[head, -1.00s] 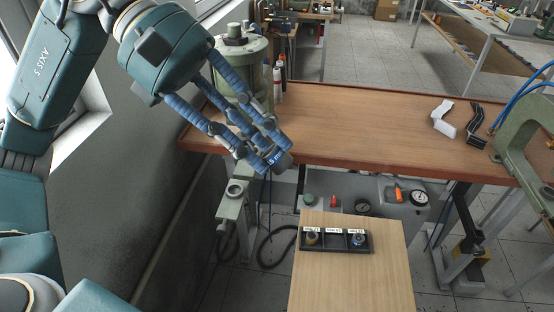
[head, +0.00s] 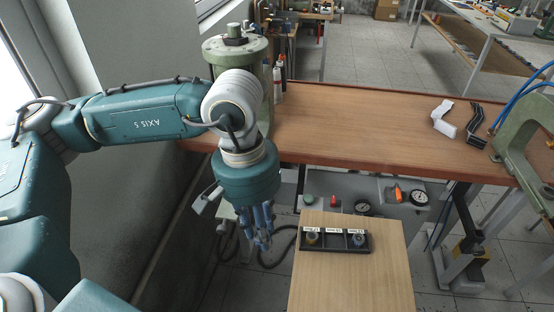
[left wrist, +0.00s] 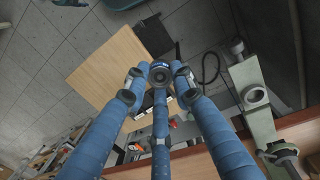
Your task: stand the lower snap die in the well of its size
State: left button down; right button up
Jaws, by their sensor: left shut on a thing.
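My left gripper (head: 260,238) points down, to the left of the small wooden table, apart from it. In the left wrist view its three fingers (left wrist: 157,80) close around a small round dark die (left wrist: 161,72) with a ring-shaped face and a blue mark. The die is hardly visible in the head view. A black tray (head: 335,250) with three labelled wells lies on the small table. The middle well looks empty. The label text is too small to read. My right gripper is out of view.
The small table (head: 350,285) is bare in front of the tray. Behind it stands the brown workbench (head: 340,125) with a green cylinder (head: 240,62) at left and a green C-frame (head: 520,150) at right. Gauges and a grey box (head: 385,190) sit beneath the bench.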

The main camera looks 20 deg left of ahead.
aim_at(334, 241)
jog(key=i+l+u, duration=0.1)
jog(key=l+u, duration=0.3)
jog(key=l, duration=0.3)
jog(key=l+u, duration=0.4)
jog(key=l, duration=0.35)
